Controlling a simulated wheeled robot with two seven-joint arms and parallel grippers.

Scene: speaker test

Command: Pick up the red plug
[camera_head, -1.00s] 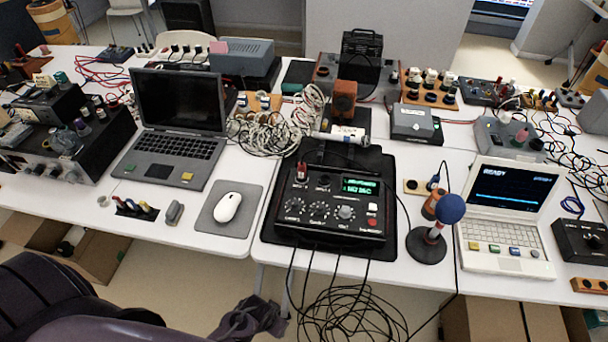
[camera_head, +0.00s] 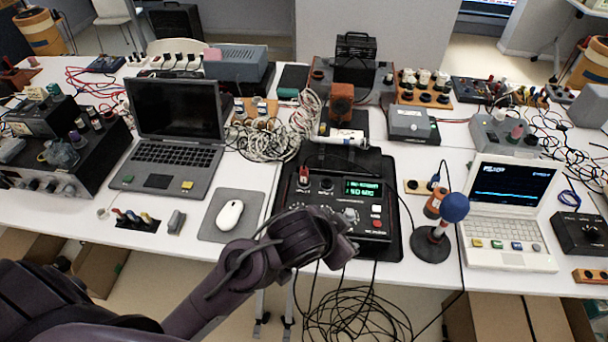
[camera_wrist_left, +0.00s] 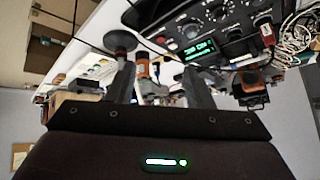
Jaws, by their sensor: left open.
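The red plug (camera_head: 303,175) stands upright at the far left of the black control box (camera_head: 335,199), which has a lit green display. In the left wrist view, which looks upside down, a red piece that looks like the plug (camera_wrist_left: 266,32) shows at the upper right, to the right of the display. My left gripper (camera_head: 347,232) is over the front of the box, nearer to me than the plug and apart from it. In the wrist view its two fingers (camera_wrist_left: 160,88) are spread, with nothing held between them. My arm hides part of the box's front left. My right gripper is out of view.
A blue-headed microphone (camera_head: 454,207) on a round base stands right of the box, beside a white laptop (camera_head: 508,215). A mouse (camera_head: 230,215) on a grey pad lies left. A white tube (camera_head: 341,137) lies behind. Black cables (camera_head: 350,308) hang in front.

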